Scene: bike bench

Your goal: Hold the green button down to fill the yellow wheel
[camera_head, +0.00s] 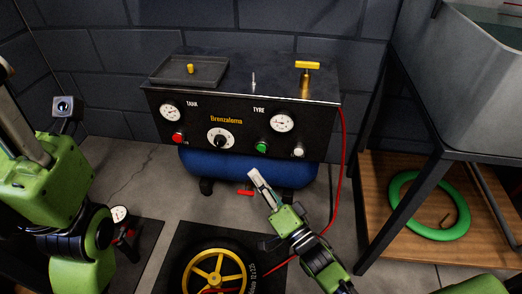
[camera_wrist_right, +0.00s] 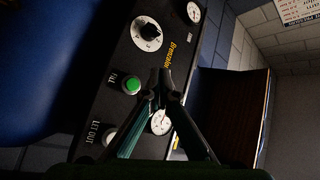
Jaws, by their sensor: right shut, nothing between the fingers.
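The green button (camera_head: 262,147) sits on the black front panel of the compressor, below the TYRE gauge (camera_head: 282,122). It also shows in the right wrist view (camera_wrist_right: 131,85), left of my closed fingertips. My right gripper (camera_head: 254,174) is shut and empty, pointing up toward the panel, with its tips below the button in the head view. The button is uncovered; no contact shows. The yellow wheel (camera_head: 242,268) with a black tyre lies on a dark mat at the bottom, partly cut off. A red hose (camera_head: 342,160) runs from the compressor toward it. My left gripper's fingers are not visible.
The panel also has a red button (camera_head: 177,137), a dial (camera_head: 221,139), a white button (camera_head: 298,151) and a TANK gauge (camera_head: 170,112). A tray (camera_head: 160,72) and yellow T-handle (camera_head: 307,66) are on top. A metal-legged stand with a green ring (camera_head: 400,184) is at right.

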